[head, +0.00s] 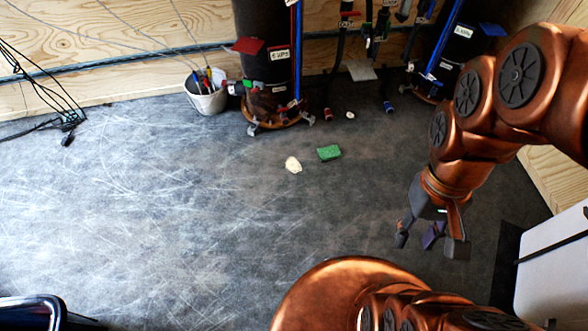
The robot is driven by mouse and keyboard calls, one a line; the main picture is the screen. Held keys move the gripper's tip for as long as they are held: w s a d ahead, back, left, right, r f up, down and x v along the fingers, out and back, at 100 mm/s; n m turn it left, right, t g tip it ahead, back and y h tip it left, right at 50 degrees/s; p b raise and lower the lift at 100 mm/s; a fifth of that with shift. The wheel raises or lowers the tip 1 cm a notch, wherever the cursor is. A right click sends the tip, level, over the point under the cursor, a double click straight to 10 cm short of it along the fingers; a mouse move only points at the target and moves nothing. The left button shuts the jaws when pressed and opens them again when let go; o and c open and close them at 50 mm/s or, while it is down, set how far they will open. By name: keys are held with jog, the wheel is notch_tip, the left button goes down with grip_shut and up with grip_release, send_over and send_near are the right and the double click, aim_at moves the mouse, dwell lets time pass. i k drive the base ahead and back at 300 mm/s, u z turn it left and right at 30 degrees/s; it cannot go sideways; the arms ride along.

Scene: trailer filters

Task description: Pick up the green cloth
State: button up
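The green cloth (329,153) lies on the dark, scratched floor near the middle of the head view. It looks like a small, flat, rectangular green piece. My gripper (430,240) hangs at the right, pointing down, clear of the cloth and to its lower right in the picture. Its dark fingers are spread apart with no cloth between them. A purplish part shows between the fingers, and I cannot tell what it is.
A cream-coloured lump (293,165) lies just left of the cloth. A white bucket of tools (207,97) and a black filter cylinder (262,50) stand at the back wall. Black cables (50,95) hang at the left. A white box (552,270) stands at the right.

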aim_at(326, 153)
jog(key=u, duration=1.2)
jog(key=i, duration=1.6)
jog(key=z, duration=0.65)
